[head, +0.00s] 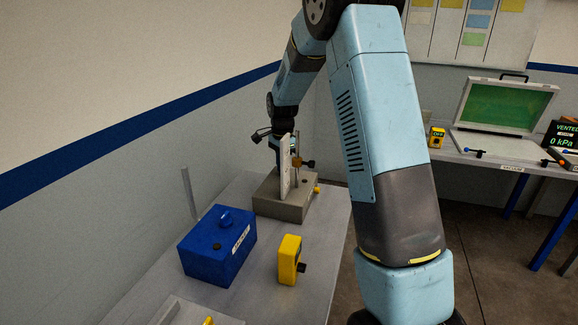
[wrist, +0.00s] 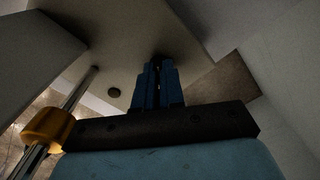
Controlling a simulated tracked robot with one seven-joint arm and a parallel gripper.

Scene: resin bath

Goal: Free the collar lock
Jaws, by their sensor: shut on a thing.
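A grey fixture block (head: 296,208) stands at the far end of the bench. It carries an upright pale plate (head: 285,170) and a thin post with a brass-coloured collar (head: 297,161), with a dark knob (head: 309,164) beside it. In the wrist view an orange-yellow collar (wrist: 48,129) sits around a slanted metal rod (wrist: 80,92), left of the fingers. My gripper (wrist: 158,68) has its blue fingers close together, shut on a small dark part (wrist: 160,58) at the tips. I cannot tell whether this part is the collar lock. In the head view the plate hides my fingertips.
A blue box (head: 215,258) and a yellow switch box (head: 289,260) stand nearer on the bench (head: 250,295). A pale tray edge shows at the bottom. Another table at right holds an open green-lidded case (head: 505,110) and a pressure display (head: 562,136). The wall is close on the left.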

